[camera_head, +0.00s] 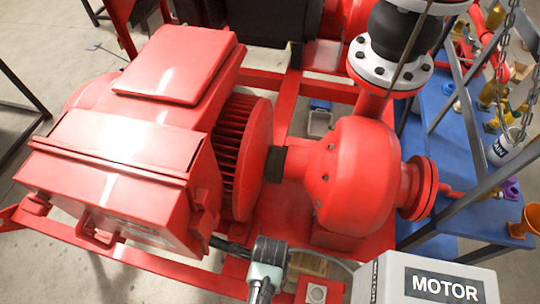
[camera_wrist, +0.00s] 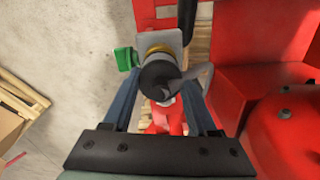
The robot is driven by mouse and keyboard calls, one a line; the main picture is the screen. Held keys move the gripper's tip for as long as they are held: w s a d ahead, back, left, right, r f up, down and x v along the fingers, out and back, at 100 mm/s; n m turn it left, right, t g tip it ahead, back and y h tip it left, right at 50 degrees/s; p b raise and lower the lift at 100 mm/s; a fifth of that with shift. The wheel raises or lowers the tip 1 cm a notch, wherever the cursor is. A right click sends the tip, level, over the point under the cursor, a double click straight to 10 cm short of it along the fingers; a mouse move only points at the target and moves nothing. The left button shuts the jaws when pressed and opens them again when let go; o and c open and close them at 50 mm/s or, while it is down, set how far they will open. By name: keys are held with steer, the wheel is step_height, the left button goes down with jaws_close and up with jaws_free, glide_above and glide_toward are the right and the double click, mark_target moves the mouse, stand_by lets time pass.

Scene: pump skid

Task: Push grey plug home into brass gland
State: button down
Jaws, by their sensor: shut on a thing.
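The grey plug (camera_wrist: 158,77) is a dark, round-ended piece between the two blue-grey fingers of my gripper (camera_wrist: 163,86) in the wrist view. My gripper is shut on it. The brass gland (camera_wrist: 157,50) shows as a gold ring just beyond the plug, in front of a grey box (camera_wrist: 160,38). The plug hides part of the ring, and I cannot tell how far in it sits. In the head view my gripper (camera_head: 266,262) is low in the middle, in front of the red skid; the gland is not clearly visible there.
A green piece (camera_wrist: 125,58) is left of the grey box. A black cable (camera_wrist: 187,18) runs near its right side. The red motor (camera_head: 130,150) and red pump casing (camera_head: 352,175) stand close behind my gripper. A grey box marked MOTOR (camera_head: 430,282) is at lower right.

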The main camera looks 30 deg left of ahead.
steer(key=shift+f+b, duration=0.6)
steer(key=shift+f, duration=0.25)
steer(key=shift+c, duration=0.6)
jaws_free()
step_height(320, 180, up, 13)
stand_by(0.6)
